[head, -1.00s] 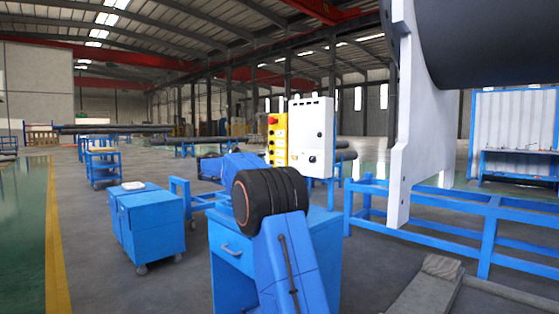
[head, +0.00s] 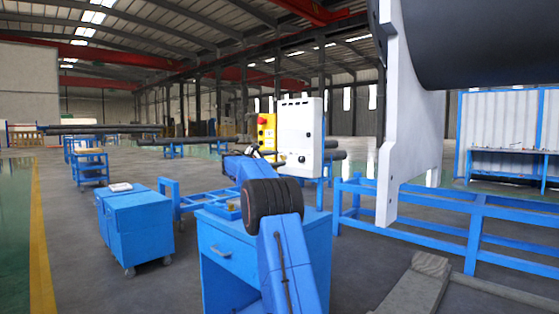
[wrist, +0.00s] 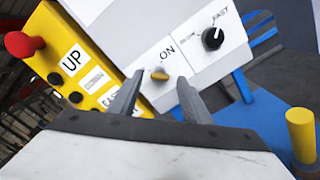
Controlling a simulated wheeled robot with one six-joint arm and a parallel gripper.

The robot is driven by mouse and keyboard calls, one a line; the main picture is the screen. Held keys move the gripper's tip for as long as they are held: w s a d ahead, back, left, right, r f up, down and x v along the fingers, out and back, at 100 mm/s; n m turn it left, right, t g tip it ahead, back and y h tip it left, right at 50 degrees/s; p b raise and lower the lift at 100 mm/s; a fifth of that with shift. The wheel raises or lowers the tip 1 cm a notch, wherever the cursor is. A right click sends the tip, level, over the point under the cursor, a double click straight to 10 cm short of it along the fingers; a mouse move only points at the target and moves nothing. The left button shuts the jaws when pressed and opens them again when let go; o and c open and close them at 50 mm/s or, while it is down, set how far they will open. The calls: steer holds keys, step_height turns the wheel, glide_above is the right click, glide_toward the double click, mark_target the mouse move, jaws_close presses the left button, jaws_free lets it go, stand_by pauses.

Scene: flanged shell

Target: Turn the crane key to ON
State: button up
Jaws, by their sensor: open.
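The crane key (wrist: 160,74) is a small yellow-brass key in a white control panel, with an "ON" label (wrist: 167,51) to its upper right. My gripper (wrist: 161,77) is open, its two grey fingers pointing at the panel. In the wrist view the key shows between the fingertips; I cannot tell whether they touch it. The key's exact turn is hard to read. In the head view the white control box (head: 300,128) stands behind my arm, and my gripper is mostly hidden by the arm.
A yellow pendant (wrist: 85,65) with an "UP" label and a red button (wrist: 22,45) is left of the key. A black speed knob (wrist: 212,38) marked FAST is to the right. A yellow post (wrist: 301,135) stands at lower right. A blue cabinet (head: 222,255) is below the box.

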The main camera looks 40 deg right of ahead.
steer(key=shift+d, duration=0.95)
steer(key=c, duration=1.1)
steer(key=shift+o, duration=0.3)
